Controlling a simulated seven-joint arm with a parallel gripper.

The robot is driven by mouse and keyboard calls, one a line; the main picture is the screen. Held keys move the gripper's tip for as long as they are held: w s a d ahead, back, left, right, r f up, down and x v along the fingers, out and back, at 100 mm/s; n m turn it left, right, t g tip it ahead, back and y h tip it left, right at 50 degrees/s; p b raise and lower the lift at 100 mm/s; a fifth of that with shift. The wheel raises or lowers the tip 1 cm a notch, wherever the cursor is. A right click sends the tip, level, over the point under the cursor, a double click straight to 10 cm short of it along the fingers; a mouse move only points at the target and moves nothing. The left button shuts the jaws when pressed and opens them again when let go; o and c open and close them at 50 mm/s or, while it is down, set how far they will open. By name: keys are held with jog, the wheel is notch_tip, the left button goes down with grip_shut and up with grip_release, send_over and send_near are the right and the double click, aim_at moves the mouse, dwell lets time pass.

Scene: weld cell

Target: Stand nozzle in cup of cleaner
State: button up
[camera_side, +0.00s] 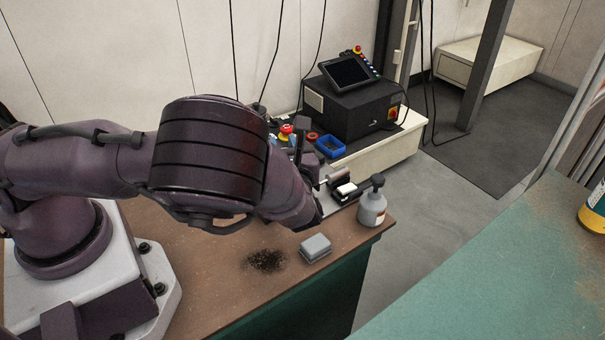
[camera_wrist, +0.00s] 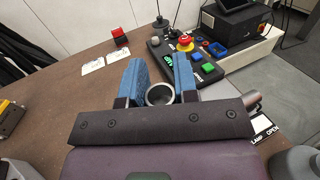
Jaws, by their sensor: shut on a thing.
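My gripper (camera_wrist: 155,62) shows in the wrist view as two blue-faced fingers on a dark crossbar. Between the fingers is a grey, round, hollow metal piece, which looks like the nozzle (camera_wrist: 160,95); its open end faces the camera and the fingers appear to close on its sides. Its lower part is hidden by the crossbar. In the side view my arm hides most of the gripper and I cannot make out the nozzle. I cannot pick out a separate cup of cleaner in either view.
A spray bottle (camera_side: 372,207) stands at the bench's right edge, near a grey block (camera_side: 315,248) and a dark smudge (camera_side: 264,261). A clamp with a metal cylinder (camera_wrist: 253,101) lies right of the gripper.

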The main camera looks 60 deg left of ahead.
jog(key=w+f, duration=0.4)
jog(key=f, duration=0.1)
jog(key=shift+w+a+f, duration=0.15)
jog(key=shift+f, duration=0.05)
jog(key=shift+w+f, duration=0.15)
jog(key=shift+f, duration=1.6)
jog(key=o, duration=0.9)
jog(key=shift+f, duration=0.1)
jog(key=shift+o, duration=0.2)
